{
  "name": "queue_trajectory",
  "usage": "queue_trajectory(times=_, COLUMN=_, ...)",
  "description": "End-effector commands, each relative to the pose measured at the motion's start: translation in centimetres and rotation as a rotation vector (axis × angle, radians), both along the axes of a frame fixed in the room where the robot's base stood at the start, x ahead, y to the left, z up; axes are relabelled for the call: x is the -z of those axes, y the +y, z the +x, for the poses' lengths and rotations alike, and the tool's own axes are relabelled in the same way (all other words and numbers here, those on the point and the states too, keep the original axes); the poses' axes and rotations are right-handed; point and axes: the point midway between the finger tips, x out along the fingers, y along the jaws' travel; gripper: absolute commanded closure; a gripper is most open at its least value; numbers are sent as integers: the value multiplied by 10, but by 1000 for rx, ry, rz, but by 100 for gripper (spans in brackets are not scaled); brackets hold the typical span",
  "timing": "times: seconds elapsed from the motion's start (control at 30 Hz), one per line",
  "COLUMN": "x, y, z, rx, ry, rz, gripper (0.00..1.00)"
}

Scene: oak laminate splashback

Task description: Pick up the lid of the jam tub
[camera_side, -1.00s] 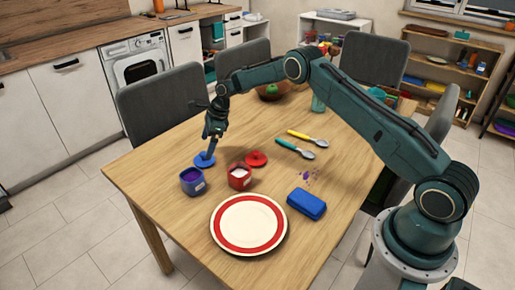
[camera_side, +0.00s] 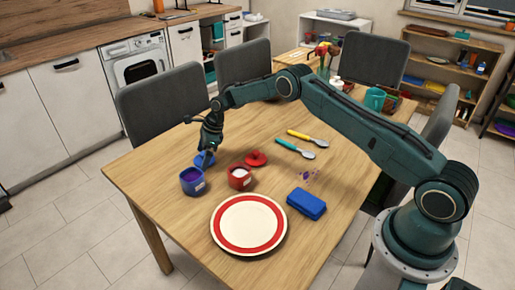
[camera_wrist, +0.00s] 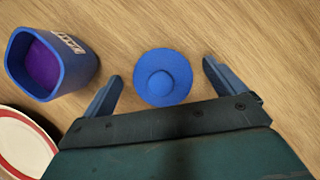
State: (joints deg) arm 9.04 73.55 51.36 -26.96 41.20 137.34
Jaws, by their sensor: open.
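The blue tub (camera_side: 192,182) with purple jam inside stands open near the table's left edge. It also shows at the upper left of the wrist view (camera_wrist: 70,75). A round blue lid with a raised knob (camera_wrist: 162,77) lies flat on the table beside it, apart from it. In the side view the lid (camera_side: 200,160) is partly hidden by my gripper. My gripper (camera_side: 208,152) is open and empty, low over the lid. In the wrist view its fingertips (camera_wrist: 162,72) are on either side of the lid, with a gap to each.
A red tub (camera_side: 240,177) with white contents stands close to the right, its red lid (camera_side: 256,158) behind it. A red-rimmed plate (camera_side: 248,246), a blue block-like case (camera_side: 306,203) and spoons (camera_side: 295,148) lie farther right. Purple spots mark the table.

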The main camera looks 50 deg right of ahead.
Motion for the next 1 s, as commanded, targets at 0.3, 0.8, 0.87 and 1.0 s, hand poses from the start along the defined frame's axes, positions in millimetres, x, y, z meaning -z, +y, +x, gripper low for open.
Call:
queue_trajectory(times=0.3, x=-1, y=0, z=0, rx=0, ry=0, rz=0, gripper=5)
queue_trajectory(times=0.8, x=-1, y=0, z=0, rx=0, ry=0, rz=0, gripper=52)
queue_trajectory(times=0.87, x=-1, y=0, z=0, rx=0, ry=0, rz=0, gripper=52)
queue_trajectory(times=1.0, x=-2, y=0, z=0, rx=0, ry=-1, rz=-1, gripper=52)
